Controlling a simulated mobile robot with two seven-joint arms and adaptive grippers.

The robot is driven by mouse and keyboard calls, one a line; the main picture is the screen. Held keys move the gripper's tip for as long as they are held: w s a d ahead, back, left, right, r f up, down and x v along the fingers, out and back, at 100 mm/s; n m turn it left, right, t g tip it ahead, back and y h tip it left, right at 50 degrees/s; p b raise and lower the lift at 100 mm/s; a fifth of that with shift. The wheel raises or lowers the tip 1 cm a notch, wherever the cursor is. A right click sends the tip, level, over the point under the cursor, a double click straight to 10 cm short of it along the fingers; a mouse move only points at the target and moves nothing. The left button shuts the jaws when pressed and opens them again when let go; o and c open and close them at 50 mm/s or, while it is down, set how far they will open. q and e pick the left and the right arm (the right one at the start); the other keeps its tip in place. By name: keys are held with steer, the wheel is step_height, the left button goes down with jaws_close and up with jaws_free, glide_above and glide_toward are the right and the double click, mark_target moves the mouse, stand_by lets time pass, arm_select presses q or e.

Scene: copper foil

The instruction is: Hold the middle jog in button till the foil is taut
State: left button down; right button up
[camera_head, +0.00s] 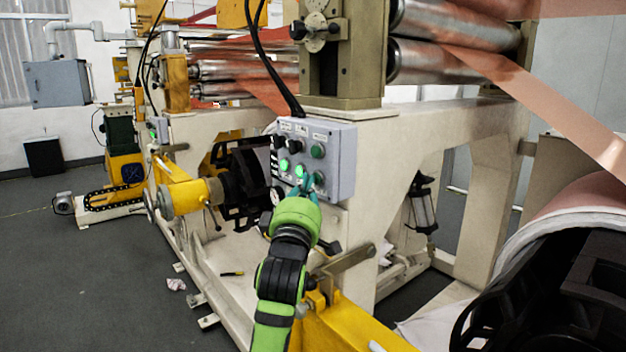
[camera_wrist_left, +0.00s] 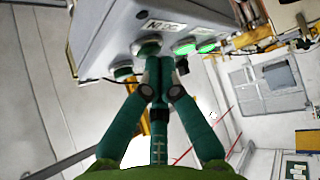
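The grey control box (camera_head: 341,160) is on the cream machine frame, with several round green buttons on its face. A lit green button (camera_head: 300,170) is in the middle of the lower row; in the left wrist view it appears to be this lit one (camera_wrist_left: 184,47). My left gripper (camera_head: 309,187) is at the lower right of the face, beside a darker button (camera_wrist_left: 147,47). In the left wrist view its teal fingers (camera_wrist_left: 161,68) meet at the tips. Contact with a button cannot be told. The copper foil (camera_head: 545,88) slants from the rollers to the right. My right gripper is out of view.
Steel rollers (camera_head: 455,62) are above the frame. A large foil roll (camera_head: 585,200) is at the right, near a black part. A yellow arm (camera_head: 187,195) of the machine stands left of the box. Grey floor (camera_head: 80,270) is open at the left.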

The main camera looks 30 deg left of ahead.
arm_select(q)
steer(key=shift+s, duration=0.1)
steer(key=shift+s+a, duration=0.25)
steer(key=shift+s, duration=0.4)
steer(key=s, duration=0.1)
steer(key=s+a+p, duration=0.1)
steer(key=s, duration=0.1)
steer(key=s+a, duration=0.1)
steer(key=shift+s+p, duration=0.3)
steer(key=shift+p, duration=0.05)
stand_by(0.3)
